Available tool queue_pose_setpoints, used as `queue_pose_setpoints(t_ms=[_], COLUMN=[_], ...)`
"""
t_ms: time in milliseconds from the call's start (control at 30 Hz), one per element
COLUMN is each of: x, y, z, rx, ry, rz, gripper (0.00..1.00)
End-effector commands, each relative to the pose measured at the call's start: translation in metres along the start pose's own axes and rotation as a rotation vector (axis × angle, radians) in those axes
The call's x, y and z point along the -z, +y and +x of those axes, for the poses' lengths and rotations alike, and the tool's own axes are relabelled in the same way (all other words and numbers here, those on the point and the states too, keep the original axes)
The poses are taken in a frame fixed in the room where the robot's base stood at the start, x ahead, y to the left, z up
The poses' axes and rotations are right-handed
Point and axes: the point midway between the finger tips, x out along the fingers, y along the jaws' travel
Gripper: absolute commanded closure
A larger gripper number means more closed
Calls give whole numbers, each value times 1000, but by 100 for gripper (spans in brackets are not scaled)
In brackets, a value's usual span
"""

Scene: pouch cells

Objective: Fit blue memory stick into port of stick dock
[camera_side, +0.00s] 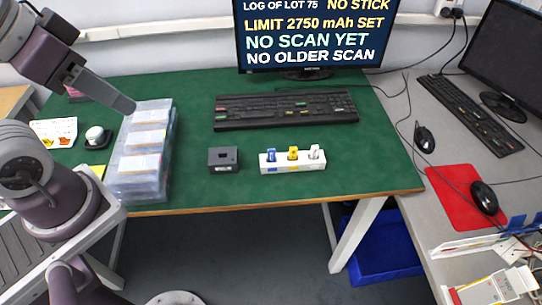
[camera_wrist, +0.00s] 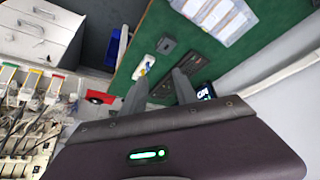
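The blue memory stick (camera_side: 271,155) stands upright in the left slot of a white holder (camera_side: 296,167), beside a yellow stick (camera_side: 293,154) and a white stick (camera_side: 315,152). The stick dock (camera_side: 223,160) is a small dark box left of the holder, with a dark port opening on top. Nothing is seen in the port. In the wrist view the dock (camera_wrist: 167,45) and holder (camera_wrist: 138,72) are small and far off; the blue stick is hard to tell there. My gripper (camera_wrist: 160,74) is open and empty, its two fingers apart. In the side view it is high at the left, away from dock and holder.
Stacked clear trays (camera_side: 142,165) stand left of the dock. A keyboard (camera_side: 286,110) lies behind dock and holder, before a monitor (camera_side: 308,38) that reads "NO STICK". The green table is clear right of the holder. A red mat (camera_side: 459,190) lies on the grey bench.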

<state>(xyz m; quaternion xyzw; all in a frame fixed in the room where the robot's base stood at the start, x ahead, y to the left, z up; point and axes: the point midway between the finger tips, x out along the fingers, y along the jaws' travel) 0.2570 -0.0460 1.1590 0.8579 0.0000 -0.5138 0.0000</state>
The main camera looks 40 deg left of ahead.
Motion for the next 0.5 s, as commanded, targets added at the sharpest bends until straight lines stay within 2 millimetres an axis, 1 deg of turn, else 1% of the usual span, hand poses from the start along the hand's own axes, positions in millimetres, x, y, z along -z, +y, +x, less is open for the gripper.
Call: queue_pose_setpoints(t_ms=[200, 267, 367, 467, 500], x=[0, 5, 31, 74, 90], y=[0, 1, 8, 20, 26], z=[0, 1, 10, 39, 57], rx=[0, -7, -35, -37, -19], ry=[-1, -10, -70, -175, -220], rz=[-2, -37, -248, -625, -791], gripper=[65, 65, 65, 65, 65])
